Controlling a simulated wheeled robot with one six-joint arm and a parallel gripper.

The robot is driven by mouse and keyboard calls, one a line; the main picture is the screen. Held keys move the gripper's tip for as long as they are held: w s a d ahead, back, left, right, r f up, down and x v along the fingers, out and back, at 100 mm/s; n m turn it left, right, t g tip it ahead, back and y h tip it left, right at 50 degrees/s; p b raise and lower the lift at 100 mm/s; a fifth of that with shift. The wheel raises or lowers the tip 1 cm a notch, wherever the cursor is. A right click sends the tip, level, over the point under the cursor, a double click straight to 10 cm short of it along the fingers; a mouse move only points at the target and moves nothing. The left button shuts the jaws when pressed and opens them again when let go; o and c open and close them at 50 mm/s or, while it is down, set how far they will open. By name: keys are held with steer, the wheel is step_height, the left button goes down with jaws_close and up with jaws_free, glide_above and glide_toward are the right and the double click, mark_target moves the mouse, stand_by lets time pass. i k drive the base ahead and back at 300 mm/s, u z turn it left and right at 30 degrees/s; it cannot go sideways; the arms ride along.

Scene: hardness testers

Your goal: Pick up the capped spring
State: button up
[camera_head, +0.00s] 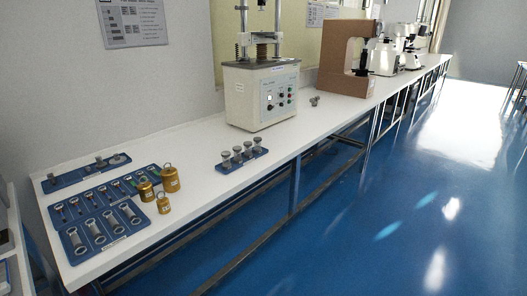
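I cannot tell for certain which piece is the capped spring. A small blue rack (243,166) near the front edge of the white bench holds several upright grey pieces (238,152) with wide round tops. On the left, a blue tray (122,243) holds several grey cylindrical pieces (92,229) lying down with round ends. Behind it, another blue tray (75,224) holds several slimmer pieces (102,192). A small grey cluster (314,100) stands on the bench right of the tester. These are too small to make out coils. My gripper is not in view.
Several brass weights (170,178) with ring handles stand beside the left trays. A blue tray (65,184) lies behind. A white testing machine (262,95) stands mid-bench, with a brown machine (338,60) farther right.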

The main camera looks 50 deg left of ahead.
mark_target(226, 166)
steer(key=u, duration=0.2)
steer(key=i, duration=1.7)
steer(key=u, duration=0.95)
steer(key=i, duration=1.05)
steer(key=u, duration=1.95)
steer(key=i, duration=1.1)
steer(key=u, duration=0.6)
